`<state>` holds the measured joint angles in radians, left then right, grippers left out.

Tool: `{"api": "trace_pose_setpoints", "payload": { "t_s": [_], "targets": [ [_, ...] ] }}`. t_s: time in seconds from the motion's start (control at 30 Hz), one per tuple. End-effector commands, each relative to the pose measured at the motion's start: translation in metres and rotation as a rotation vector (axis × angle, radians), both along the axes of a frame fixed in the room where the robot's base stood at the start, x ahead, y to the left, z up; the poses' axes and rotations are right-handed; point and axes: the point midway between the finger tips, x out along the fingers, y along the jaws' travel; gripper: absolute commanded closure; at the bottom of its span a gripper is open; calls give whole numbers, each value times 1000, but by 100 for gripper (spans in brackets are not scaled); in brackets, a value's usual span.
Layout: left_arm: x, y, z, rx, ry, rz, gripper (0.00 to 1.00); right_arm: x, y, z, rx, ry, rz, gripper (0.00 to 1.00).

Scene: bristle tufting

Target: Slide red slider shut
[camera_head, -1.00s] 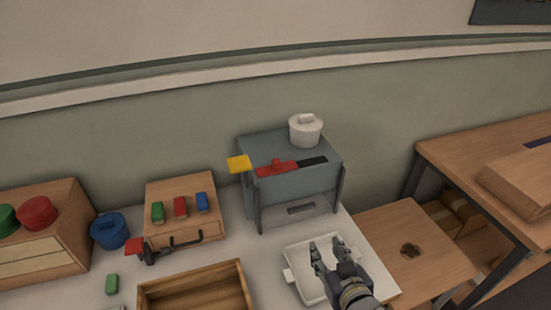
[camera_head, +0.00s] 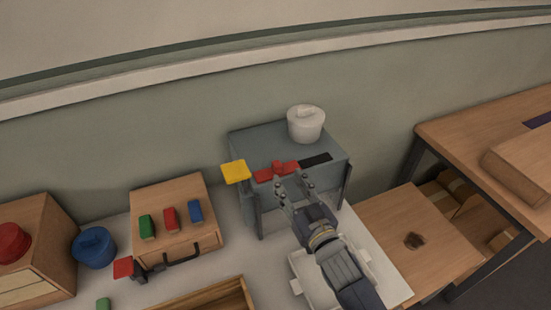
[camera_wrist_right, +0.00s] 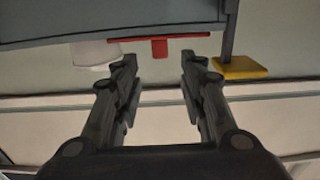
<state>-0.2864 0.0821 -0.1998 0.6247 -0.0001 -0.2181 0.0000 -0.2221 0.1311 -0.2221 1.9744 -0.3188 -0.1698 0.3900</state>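The red slider (camera_head: 275,172) lies along a dark slot (camera_head: 316,160) on the top front of the grey box (camera_head: 262,142). Its small raised knob shows near its right part, and the open dark slot is to its right. My right gripper (camera_head: 291,183) is open just in front of and below the slider. In the right wrist view the slider's knob (camera_wrist_right: 159,50) appears beyond and between the open fingertips (camera_wrist_right: 158,62), apparently untouched. My left gripper is not in view.
A yellow block (camera_head: 235,172) sticks out at the box's left corner. A white lidded pot (camera_head: 306,124) stands on top. A white tray (camera_head: 307,281) lies below my right arm. A wooden case with coloured blocks (camera_head: 176,205) stands left.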

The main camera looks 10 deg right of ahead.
Motion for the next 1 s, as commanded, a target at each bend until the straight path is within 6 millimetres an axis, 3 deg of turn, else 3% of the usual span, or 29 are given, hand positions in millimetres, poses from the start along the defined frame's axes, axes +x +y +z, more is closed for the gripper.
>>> {"api": "trace_pose_setpoints", "payload": {
  "t_s": [0.1, 0.23, 0.37, 0.6, 0.87, 0.9, 1.0],
  "targets": [
    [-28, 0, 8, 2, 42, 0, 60, 24, 5, 4, 0, -2, 0, 62],
    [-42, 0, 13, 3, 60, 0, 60, 47, 10, 4, 1, -2, 0, 62],
    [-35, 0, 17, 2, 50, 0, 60, 65, 13, 3, 0, 0, 0, 62],
    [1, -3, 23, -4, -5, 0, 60, 81, 16, 1, 1, 0, 0, 62],
    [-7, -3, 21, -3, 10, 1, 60, 82, 16, 0, 1, 0, 0, 62],
    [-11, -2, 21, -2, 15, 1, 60, 82, 16, 0, 1, 0, 0, 64],
    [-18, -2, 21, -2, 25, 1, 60, 82, 16, 1, 1, 0, 0, 87]
  ]
}}
